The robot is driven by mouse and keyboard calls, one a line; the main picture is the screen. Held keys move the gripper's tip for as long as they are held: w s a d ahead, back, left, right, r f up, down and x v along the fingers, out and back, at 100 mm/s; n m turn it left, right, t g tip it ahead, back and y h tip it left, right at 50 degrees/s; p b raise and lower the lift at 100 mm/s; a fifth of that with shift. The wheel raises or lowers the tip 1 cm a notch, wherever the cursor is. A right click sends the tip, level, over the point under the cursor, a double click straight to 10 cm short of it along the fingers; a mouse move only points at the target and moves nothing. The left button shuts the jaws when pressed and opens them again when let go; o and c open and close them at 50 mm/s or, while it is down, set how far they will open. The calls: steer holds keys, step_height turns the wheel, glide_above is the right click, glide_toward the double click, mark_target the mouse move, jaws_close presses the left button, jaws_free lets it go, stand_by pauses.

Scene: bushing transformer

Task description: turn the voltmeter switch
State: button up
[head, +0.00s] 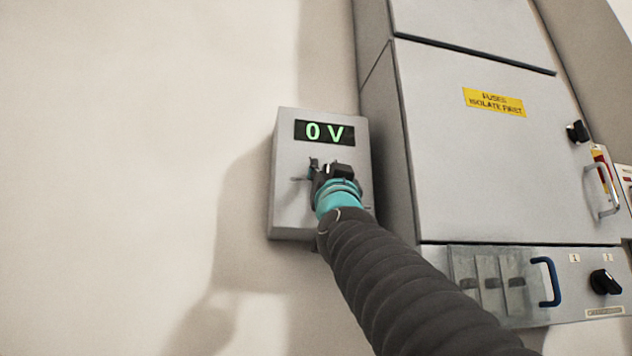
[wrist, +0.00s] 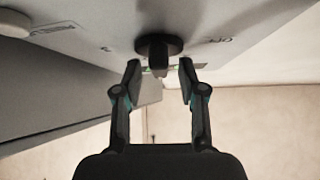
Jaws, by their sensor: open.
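The voltmeter (head: 290,212) is a grey box on the wall, and its green display (head: 324,132) reads 0 V. In the wrist view the voltmeter switch (wrist: 158,45) is a dark round knob with a grip bar, on a pale panel with small markings. My gripper (wrist: 158,68) is open, with one finger on each side of the knob's lower end; I cannot tell whether they touch it. In the head view my gripper (head: 322,170) is in front of the box's lower half and hides the switch.
A grey cabinet (head: 490,160) with a yellow fuse label (head: 494,102) stands right of the voltmeter. It carries a black knob (head: 577,131) and a pale handle (head: 600,190). A lower panel has a blue handle (head: 546,282) and another black knob (head: 605,281). The wall at left is bare.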

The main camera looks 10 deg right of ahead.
jaws_close()
steer(key=shift+r, duration=0.1)
steer(key=m+h+p, duration=0.1)
steer(key=p, duration=0.1)
steer(key=shift+r+p, duration=0.35)
steer(key=m+g+h+p, duration=0.1)
steer(key=m+h+p, duration=0.2)
steer(key=shift+m+p, duration=0.3)
steer(key=shift+p, duration=0.1)
steer(key=m+g+h+p, duration=0.1)
steer(key=m+h, duration=0.1)
steer(key=f+m+g+h+p, duration=0.1)
steer(key=m+g+h+p, duration=0.1)
steer(key=m, duration=0.1)
steer(key=shift+d, duration=0.1)
